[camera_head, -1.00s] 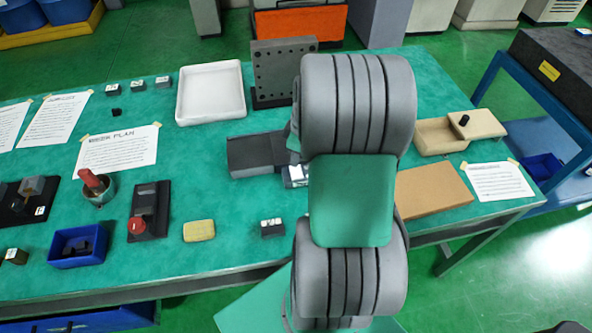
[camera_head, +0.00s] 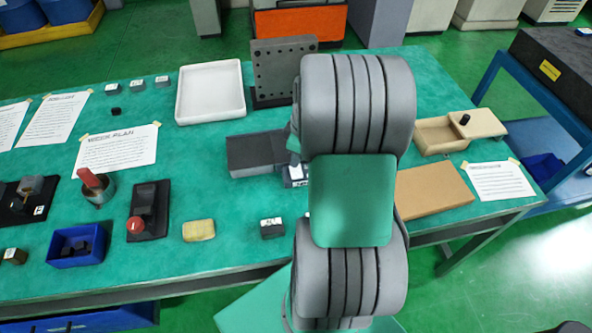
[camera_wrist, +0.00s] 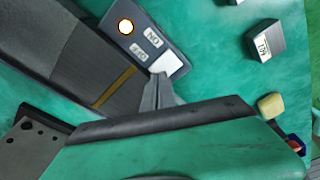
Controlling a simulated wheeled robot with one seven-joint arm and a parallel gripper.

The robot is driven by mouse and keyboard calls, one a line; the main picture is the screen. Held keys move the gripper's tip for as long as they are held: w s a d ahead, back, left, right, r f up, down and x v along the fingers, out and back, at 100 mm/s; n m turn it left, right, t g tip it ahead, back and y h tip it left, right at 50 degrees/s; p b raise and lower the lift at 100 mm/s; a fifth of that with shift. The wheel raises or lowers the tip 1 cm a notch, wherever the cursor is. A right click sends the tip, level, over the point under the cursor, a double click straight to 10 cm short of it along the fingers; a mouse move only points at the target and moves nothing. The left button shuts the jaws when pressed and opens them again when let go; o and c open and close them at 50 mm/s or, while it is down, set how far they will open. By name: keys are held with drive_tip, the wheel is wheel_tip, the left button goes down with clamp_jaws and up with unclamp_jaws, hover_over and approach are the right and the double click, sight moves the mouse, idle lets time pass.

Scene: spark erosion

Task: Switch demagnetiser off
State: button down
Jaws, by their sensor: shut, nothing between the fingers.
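The demagnetiser (camera_head: 258,153) is a dark grey block on the green table, partly behind my arm. In the wrist view its end panel (camera_wrist: 143,22) carries a glowing lamp (camera_wrist: 125,27) with an orange rim, ON and OFF labels, and a white patch (camera_wrist: 170,62) beside the labels. A yellowish stripe (camera_wrist: 114,88) crosses the body next to the panel. My gripper (camera_wrist: 160,78) is shut and empty, its tips over the panel edge by the white patch and the OFF label. I cannot tell whether they touch it. In the head view my arm hides the gripper.
A small labelled block (camera_wrist: 264,40) and a yellow sponge (camera_wrist: 270,105) lie apart from the panel. A drilled upright plate (camera_head: 283,72) and a white tray (camera_head: 210,92) stand behind the demagnetiser. A brown board (camera_head: 432,190) lies right of my arm.

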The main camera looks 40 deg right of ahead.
drive_tip(key=shift+f+b, duration=0.4)
drive_tip(key=shift+f, duration=0.15)
drive_tip(key=shift+r, duration=0.1)
drive_tip(key=shift+r+p, duration=2.4)
drive_tip(key=shift+r, duration=1.05)
